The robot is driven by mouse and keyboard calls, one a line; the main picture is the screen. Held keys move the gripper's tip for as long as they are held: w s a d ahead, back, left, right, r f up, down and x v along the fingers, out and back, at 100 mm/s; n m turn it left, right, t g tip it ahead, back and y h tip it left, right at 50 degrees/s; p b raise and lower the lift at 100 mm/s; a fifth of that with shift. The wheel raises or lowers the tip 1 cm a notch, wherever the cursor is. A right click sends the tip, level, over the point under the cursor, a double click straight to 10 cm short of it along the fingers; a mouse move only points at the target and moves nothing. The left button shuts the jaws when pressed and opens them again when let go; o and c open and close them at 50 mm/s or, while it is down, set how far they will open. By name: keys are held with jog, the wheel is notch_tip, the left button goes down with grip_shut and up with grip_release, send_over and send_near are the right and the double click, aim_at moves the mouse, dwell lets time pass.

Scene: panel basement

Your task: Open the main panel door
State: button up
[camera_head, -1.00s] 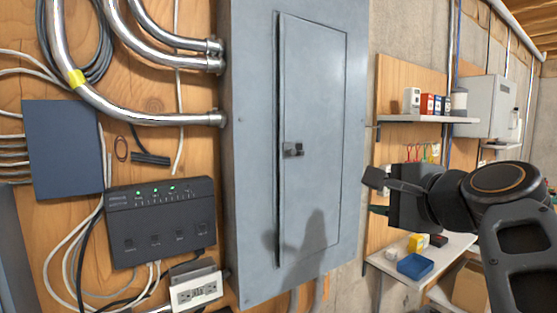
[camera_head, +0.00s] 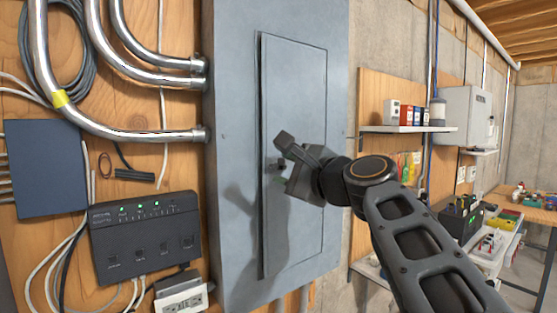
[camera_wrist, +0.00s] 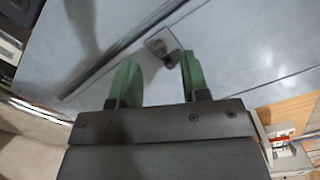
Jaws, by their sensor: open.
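The main panel is a tall grey metal box, and its door (camera_head: 296,80) lies closed in its frame, with a dark gap along the left edge. A small dark latch (camera_wrist: 170,47) sits near that left edge; in the head view it is partly hidden by my gripper. My gripper (camera_head: 278,160) is in front of the door at latch height. In the wrist view the two green fingertips (camera_wrist: 160,80) are apart, with nothing between them. The latch lies just beyond the fingertips, close to the right one. I cannot tell whether they touch it.
Metal conduits (camera_head: 150,60) enter the panel's left side. A black box with green lights (camera_head: 145,235) and a blue box (camera_head: 40,168) hang on the wood at left. A shelf (camera_head: 408,129) and a cluttered bench (camera_head: 495,250) stand at right.

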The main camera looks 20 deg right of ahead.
aim_at(276, 167)
jog(key=shift+p+x, duration=0.4)
jog(key=shift+x, duration=1.35)
jog(key=shift+c, duration=0.3)
grip_shut()
